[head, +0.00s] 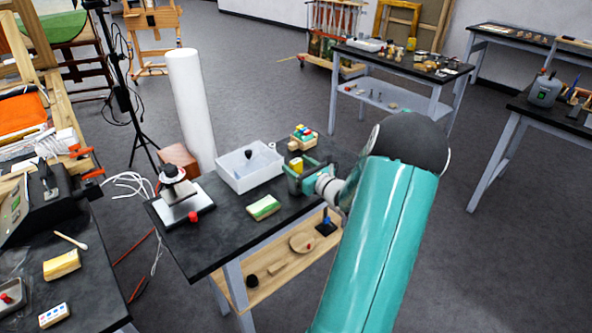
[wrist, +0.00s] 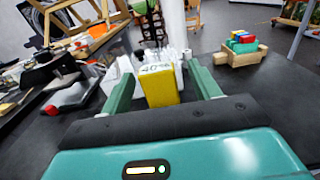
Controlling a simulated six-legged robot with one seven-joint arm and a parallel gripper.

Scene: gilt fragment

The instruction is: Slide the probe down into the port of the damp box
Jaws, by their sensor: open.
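A yellow block-shaped probe (wrist: 160,88) with a pale, marked top stands between my gripper's fingers in the wrist view. Its yellow part also shows in the head view (head: 297,164). My gripper (wrist: 160,70) is open, with one green finger on each side of the probe and small gaps visible. In the head view my gripper (head: 300,178) is at the right of the white box (head: 243,181), which I take for the damp box. A dark knob-like thing shows in the box. I cannot make out the port. The probe's lower end is hidden by my gripper.
A wooden holder with coloured blocks (head: 303,139) stands behind my gripper. A green-and-cream sponge (head: 263,207) lies in front of the box.

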